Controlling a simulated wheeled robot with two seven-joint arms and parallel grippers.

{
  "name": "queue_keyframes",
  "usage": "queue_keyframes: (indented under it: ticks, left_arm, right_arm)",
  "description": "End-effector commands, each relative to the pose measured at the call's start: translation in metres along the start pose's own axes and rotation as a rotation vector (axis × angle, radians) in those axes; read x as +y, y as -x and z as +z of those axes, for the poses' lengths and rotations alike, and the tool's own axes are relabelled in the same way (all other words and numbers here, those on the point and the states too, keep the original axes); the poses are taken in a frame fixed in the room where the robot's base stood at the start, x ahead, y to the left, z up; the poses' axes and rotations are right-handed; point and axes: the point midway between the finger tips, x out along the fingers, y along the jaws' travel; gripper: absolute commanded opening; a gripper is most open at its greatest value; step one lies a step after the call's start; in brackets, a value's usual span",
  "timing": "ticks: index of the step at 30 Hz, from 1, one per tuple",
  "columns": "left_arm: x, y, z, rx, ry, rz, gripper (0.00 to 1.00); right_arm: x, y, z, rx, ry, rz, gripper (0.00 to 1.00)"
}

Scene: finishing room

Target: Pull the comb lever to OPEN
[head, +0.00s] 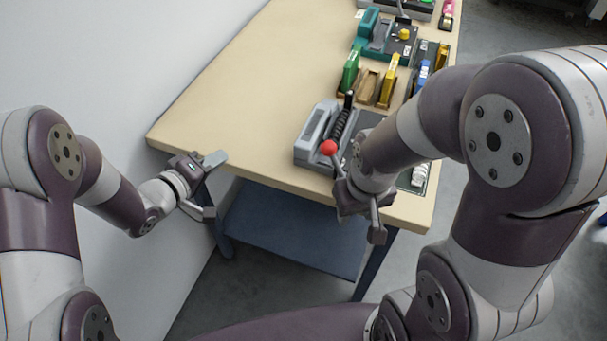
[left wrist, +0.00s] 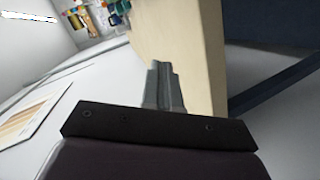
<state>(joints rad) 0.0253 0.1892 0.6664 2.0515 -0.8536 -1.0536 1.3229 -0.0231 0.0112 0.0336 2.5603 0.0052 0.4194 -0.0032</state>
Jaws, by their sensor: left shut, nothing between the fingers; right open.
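The comb lever has a red ball knob (head: 328,147) at the front of a grey machine (head: 315,128) near the table's front edge, in the head view. A black coiled comb lies along the machine. My right gripper (head: 338,170) is open beside the red knob, with a finger just right of it. I cannot tell whether it touches the knob, and the wrist hides part of the lever's surroundings. My left gripper (head: 216,158) is shut and empty at the table's left front corner. Its closed fingers also show in the left wrist view (left wrist: 163,85). No OPEN marking is legible.
The wooden table (head: 240,100) is bare on its left side. A green item (head: 350,69), a yellow item (head: 389,80) and a teal machine (head: 372,36) stand behind the grey machine. A blue lower shelf (head: 290,232) lies under the table. A wall borders the left.

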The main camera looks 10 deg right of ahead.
Motion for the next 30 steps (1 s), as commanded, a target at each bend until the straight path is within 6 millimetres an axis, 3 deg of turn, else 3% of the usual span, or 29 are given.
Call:
queue_keyframes:
  ticks: [1,3,6,11,20,30]
  left_arm:
    - [-0.008,-0.012,0.026,-0.06,0.119,0.138,0.0]
    - [0.005,-0.01,0.051,-0.171,0.3,0.318,0.0]
    - [0.017,0.002,0.072,-0.304,0.481,0.471,0.0]
    - [0.027,0.011,0.079,-0.377,0.57,0.539,0.0]
    - [0.03,0.008,0.079,-0.375,0.567,0.537,0.0]
    - [0.066,-0.042,0.092,-0.378,0.563,0.537,0.0]
  right_arm:
    - [0.0,-0.024,0.003,0.001,0.0,0.0,0.43]
    - [0.0,-0.034,0.004,0.001,0.0,0.0,0.43]
    - [0.0,-0.041,0.005,0.001,0.0,0.0,0.43]
    - [0.0,-0.04,0.004,0.001,0.0,0.0,0.43]
    - [0.0,-0.039,0.004,0.001,0.0,0.0,0.43]
    - [0.0,-0.039,0.004,0.001,0.0,0.0,0.43]
